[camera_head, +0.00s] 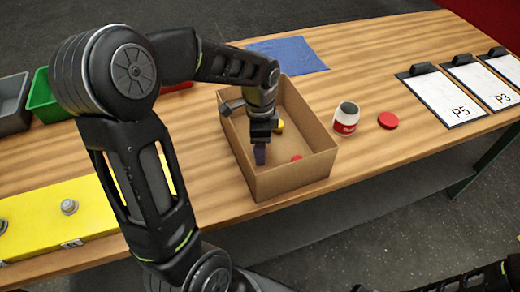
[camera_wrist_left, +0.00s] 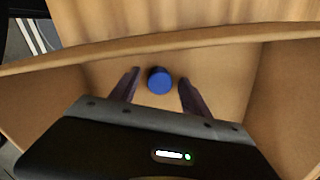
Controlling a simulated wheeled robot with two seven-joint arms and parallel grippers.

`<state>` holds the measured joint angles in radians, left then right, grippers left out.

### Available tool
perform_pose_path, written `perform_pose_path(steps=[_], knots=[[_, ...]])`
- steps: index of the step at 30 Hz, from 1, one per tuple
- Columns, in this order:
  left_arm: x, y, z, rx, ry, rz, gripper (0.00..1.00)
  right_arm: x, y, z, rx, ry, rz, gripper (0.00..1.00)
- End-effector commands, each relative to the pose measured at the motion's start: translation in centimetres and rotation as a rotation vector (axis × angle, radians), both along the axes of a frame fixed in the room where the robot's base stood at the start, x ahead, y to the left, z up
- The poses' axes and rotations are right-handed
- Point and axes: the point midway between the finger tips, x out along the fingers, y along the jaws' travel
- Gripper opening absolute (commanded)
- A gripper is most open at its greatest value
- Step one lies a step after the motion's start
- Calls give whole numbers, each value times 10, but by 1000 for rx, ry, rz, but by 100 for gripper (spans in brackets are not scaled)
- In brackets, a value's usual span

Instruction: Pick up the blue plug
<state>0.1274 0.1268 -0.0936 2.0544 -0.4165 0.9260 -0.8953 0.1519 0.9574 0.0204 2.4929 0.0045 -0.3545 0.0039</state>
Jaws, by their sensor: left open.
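The blue plug (camera_wrist_left: 159,81) is a short round cylinder on the floor of the cardboard box, seen in the left wrist view. My left gripper (camera_head: 260,156) reaches down into the box. In the left wrist view its two fingers are apart, one on each side of the plug, with a gap on both sides. In the head view I cannot make out the blue plug; the gripper seems to hide it. My right gripper is not in view; only dark arm parts show at the bottom right.
The cardboard box (camera_head: 310,180) has upright walls close around the gripper. A yellow piece (camera_head: 280,126) and a red piece (camera_head: 296,158) are inside it. A red-and-white can (camera_head: 345,119) and a red lid (camera_head: 388,120) stand right of it. A blue cloth (camera_head: 290,55) lies behind.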

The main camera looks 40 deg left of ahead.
Motion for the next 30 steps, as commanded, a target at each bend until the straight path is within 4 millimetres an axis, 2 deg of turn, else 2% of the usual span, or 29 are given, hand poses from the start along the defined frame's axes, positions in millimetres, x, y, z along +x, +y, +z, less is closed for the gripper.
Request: perform_pose_path(steps=[18, 30], knots=[[0, 0, -2, 1, -1, 0, 55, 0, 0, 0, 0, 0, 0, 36], [0, 0, -2, 1, -1, 0, 23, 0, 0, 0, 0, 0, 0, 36]])
